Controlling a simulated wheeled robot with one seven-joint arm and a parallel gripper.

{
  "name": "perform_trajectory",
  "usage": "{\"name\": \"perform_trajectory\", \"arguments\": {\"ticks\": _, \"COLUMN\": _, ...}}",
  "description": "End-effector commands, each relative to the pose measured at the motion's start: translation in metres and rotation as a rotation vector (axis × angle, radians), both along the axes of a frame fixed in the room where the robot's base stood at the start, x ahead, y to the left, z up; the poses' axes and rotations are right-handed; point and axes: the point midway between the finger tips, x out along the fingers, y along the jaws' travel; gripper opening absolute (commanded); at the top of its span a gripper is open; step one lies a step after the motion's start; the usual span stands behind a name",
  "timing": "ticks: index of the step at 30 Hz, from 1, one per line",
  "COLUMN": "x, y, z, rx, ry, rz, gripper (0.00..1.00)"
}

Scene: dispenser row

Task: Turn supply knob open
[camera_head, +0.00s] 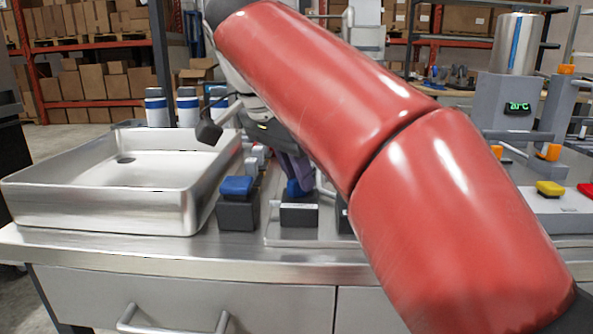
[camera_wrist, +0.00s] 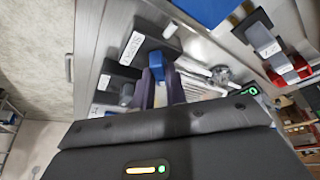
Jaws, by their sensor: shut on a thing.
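A blue knob (camera_head: 293,187) sits on a dark block with a white label on the bench, right of the sink. In the wrist view the blue knob (camera_wrist: 165,63) shows between the purple fingers of my gripper (camera_wrist: 162,84), which is shut on it. In the head view my gripper (camera_head: 296,172) comes down on the knob from above, partly hidden by my red arm. The knob's lower part is hidden by the fingers.
A second blue knob (camera_head: 237,186) on a dark block stands left of the held one, beside the metal sink (camera_head: 100,212). Bottles with blue bands (camera_head: 187,108) stand behind the sink. At right are a grey dispenser (camera_head: 508,110) and a yellow button (camera_head: 550,188).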

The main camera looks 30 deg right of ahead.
Motion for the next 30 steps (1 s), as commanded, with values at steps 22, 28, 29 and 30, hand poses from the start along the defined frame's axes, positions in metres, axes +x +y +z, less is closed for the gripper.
{"name": "perform_trajectory", "arguments": {"ticks": 22, "x": -0.0037, "y": -0.0024, "z": 0.0011, "rx": 0.0, "ry": -0.003, "rz": 0.646, "gripper": 0.0}}
{"name": "perform_trajectory", "arguments": {"ticks": 28, "x": -0.004, "y": -0.003, "z": 0.0011, "rx": 0.0, "ry": -0.002, "rz": 0.743, "gripper": 0.0}}
{"name": "perform_trajectory", "arguments": {"ticks": 29, "x": -0.004, "y": -0.0031, "z": 0.0012, "rx": -0.001, "ry": -0.002, "rz": 0.753, "gripper": 0.0}}
{"name": "perform_trajectory", "arguments": {"ticks": 30, "x": -0.004, "y": -0.0031, "z": 0.0012, "rx": -0.001, "ry": -0.002, "rz": 0.765, "gripper": 0.0}}
